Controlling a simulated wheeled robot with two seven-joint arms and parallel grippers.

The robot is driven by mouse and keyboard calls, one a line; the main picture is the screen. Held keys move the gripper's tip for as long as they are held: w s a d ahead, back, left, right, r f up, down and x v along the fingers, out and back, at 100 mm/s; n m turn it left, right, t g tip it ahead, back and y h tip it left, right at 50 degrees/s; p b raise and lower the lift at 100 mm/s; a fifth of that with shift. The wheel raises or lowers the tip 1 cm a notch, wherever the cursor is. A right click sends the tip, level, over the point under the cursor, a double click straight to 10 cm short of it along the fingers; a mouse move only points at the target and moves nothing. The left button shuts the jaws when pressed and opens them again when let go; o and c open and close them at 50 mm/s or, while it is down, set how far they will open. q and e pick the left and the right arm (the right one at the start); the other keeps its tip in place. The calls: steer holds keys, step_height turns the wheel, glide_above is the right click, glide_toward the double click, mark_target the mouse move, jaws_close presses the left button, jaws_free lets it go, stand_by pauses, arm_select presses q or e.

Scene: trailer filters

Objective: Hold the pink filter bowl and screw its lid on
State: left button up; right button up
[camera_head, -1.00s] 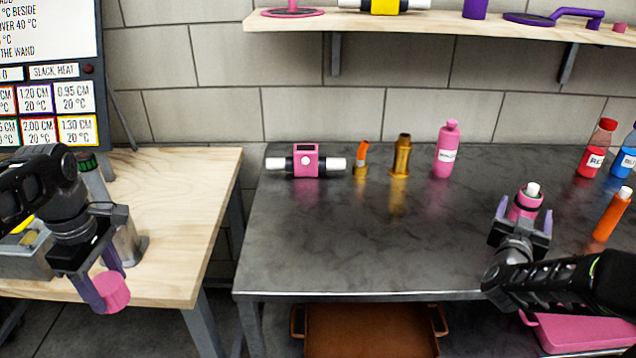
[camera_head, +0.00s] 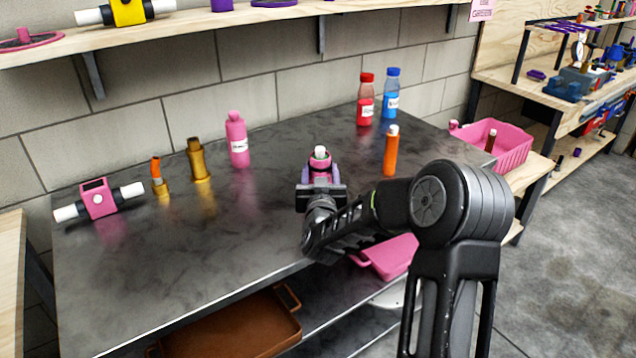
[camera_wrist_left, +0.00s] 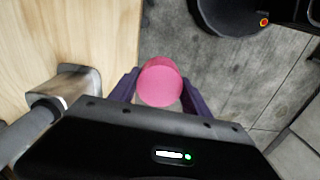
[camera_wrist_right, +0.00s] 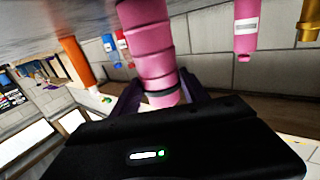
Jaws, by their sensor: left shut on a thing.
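The pink filter bowl (camera_head: 320,163) stands on the dark table, with a white piece (camera_head: 320,152) showing at its top. My right gripper (camera_head: 321,176) has its fingers on both sides of the bowl. In the right wrist view the ribbed pink bowl (camera_wrist_right: 155,55) lies between the fingers (camera_wrist_right: 160,97); whether they press on it is unclear. My left gripper (camera_wrist_left: 160,92) is shut on a round pink lid (camera_wrist_left: 160,80), beyond a wooden table edge. The left gripper is outside the head view.
An orange bottle (camera_head: 391,150) stands right of the bowl, with red (camera_head: 366,98) and blue (camera_head: 391,95) bottles behind. A pink bottle (camera_head: 237,140), brass fittings (camera_head: 199,160) and a pink housing (camera_head: 98,198) stand left. The front middle of the table (camera_head: 210,260) is clear.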

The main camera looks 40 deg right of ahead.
steer(key=c, duration=1)
steer(key=shift+o, duration=0.2)
steer(key=shift+r, duration=0.2)
